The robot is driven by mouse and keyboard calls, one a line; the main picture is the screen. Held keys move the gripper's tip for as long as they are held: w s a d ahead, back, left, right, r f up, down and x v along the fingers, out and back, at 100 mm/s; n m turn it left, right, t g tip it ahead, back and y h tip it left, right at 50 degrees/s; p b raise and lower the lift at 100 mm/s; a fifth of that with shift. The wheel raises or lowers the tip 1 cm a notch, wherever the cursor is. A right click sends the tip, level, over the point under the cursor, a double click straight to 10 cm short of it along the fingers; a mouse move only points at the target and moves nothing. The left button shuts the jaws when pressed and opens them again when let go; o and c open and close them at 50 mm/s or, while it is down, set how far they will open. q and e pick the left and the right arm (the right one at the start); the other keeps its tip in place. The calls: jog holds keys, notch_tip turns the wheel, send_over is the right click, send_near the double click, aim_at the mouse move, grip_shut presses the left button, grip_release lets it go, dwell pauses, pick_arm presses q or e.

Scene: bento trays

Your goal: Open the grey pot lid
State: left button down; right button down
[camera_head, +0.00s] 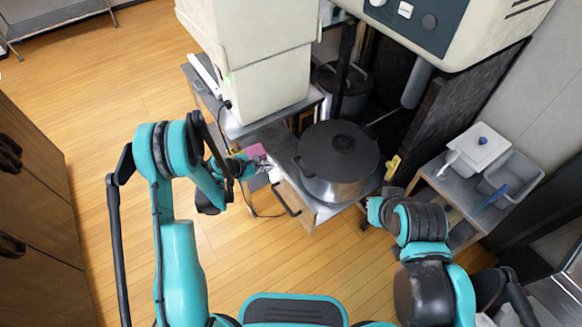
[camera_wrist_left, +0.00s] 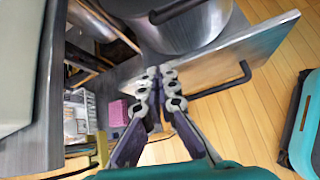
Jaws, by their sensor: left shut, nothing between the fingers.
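The grey pot lid (camera_head: 325,150) lies flat on the large steel pot (camera_head: 340,189), with a dark knob on top. The pot stands on a small wooden-fronted counter. In the left wrist view the pot's steel wall (camera_wrist_left: 190,35) shows at the top with a dark handle. My left gripper (camera_head: 265,163) is left of the pot, apart from the lid. In the left wrist view its fingers (camera_wrist_left: 160,76) are shut and empty, in front of the pot. My right arm is at the right; its fingers cannot be made out.
The counter front has a black bar handle (camera_head: 285,199). A pink block (camera_wrist_left: 118,113) lies left of my left gripper. A second dark pot (camera_head: 345,85) stands behind.

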pick_arm(q)
jog(key=s+b+x, duration=0.1)
jog(key=b+x, duration=0.2)
jog(key=x, duration=0.8)
jog(key=r, duration=0.1)
jog(key=d+r, duration=0.1)
jog(key=r, duration=0.1)
jog(key=shift+w+d+r+b, duration=0.25)
jog(key=shift+r+b, duration=0.05)
